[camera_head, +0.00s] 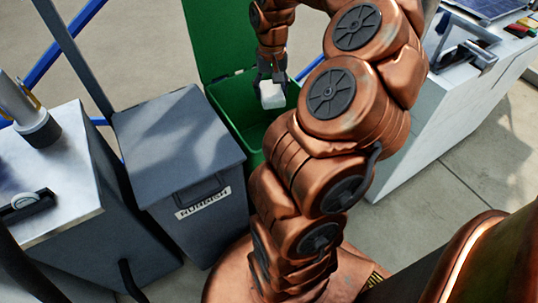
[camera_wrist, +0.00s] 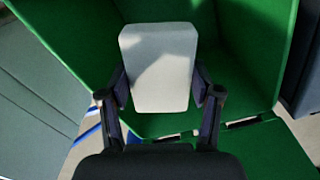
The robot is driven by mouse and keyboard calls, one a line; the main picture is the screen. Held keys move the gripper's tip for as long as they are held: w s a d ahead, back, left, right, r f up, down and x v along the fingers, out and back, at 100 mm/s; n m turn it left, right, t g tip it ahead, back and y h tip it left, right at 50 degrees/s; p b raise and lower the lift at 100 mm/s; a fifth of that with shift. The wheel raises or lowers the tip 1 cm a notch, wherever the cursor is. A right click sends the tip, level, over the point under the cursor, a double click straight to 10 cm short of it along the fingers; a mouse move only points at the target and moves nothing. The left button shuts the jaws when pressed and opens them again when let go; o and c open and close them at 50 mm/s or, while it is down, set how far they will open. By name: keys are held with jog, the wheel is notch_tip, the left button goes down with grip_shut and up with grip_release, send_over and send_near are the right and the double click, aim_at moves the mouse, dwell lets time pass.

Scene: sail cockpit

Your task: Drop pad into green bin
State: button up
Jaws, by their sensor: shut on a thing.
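The pad (camera_head: 272,95) is a small white block with rounded edges. My gripper (camera_head: 270,80) is shut on it and holds it over the open green bin (camera_head: 232,105). In the wrist view the pad (camera_wrist: 158,68) sits between the two dark fingers of my gripper (camera_wrist: 160,90), with the green bin's walls (camera_wrist: 262,40) around and beneath it. The bin's lid stands raised at the back in the head view. My arm hides the bin's right part.
A grey bin marked "RUBBISH" (camera_head: 180,135), lid closed, stands left of the green bin. A metal-topped counter (camera_head: 60,165) with a tape dispenser (camera_head: 25,203) is at far left. A white counter (camera_head: 425,115) stands to the right. Blue rails (camera_head: 60,45) run behind.

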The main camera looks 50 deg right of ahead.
jog(key=shift+f, duration=0.45)
jog(key=o, duration=1.2)
notch_tip(320, 180, up, 12)
jog(key=shift+r, duration=0.1)
